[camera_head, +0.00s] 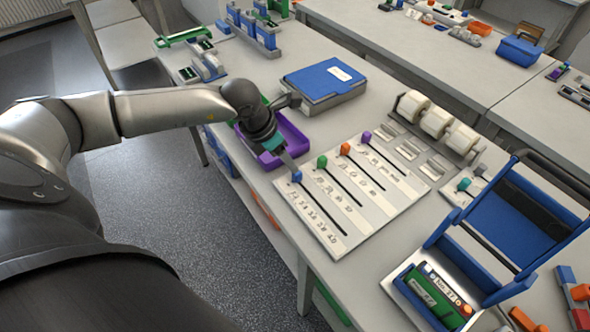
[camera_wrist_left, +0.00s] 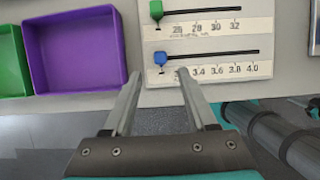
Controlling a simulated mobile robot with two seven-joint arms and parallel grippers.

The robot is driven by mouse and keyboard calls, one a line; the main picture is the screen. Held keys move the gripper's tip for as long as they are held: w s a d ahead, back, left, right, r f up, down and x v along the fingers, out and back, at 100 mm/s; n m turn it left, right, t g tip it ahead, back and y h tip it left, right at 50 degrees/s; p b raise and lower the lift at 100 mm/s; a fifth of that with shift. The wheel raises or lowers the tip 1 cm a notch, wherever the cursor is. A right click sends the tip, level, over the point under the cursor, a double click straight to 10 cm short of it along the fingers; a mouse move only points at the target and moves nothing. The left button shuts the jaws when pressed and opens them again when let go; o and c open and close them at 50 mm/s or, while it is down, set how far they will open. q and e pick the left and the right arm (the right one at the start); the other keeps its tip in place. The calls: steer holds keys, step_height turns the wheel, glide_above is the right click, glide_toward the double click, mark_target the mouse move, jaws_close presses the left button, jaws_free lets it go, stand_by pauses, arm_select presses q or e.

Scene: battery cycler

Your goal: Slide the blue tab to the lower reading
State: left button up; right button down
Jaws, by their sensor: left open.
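The blue tab (camera_head: 297,177) sits at the far end of its dark slot on a white scale board (camera_head: 385,200). In the left wrist view the blue tab (camera_wrist_left: 160,58) is at the left end of its slot, above a scale whose readable numbers run from 3.4 to 4.0. My left gripper (camera_head: 288,160) is right at the blue tab in the head view. In the left wrist view its two open fingers (camera_wrist_left: 156,80) point toward the tab, with nothing between them. Contact with the tab cannot be told. My right gripper is not in view.
Green (camera_head: 322,161), orange (camera_head: 345,149) and purple (camera_head: 367,136) tabs stand in parallel slots beside the blue one. A purple bin (camera_head: 290,135) lies behind my left gripper. A blue-framed device (camera_head: 510,230) is at right.

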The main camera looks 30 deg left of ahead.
mark_target(297, 176)
arm_select(q)
steer(key=x, duration=0.7)
steer(key=shift+w+d+f+b, duration=0.1)
steer(key=shift+w+f+b, duration=0.05)
steer(key=shift+f+b, duration=0.15)
steer(key=shift+c, duration=0.3)
jaws_close()
stand_by(0.8)
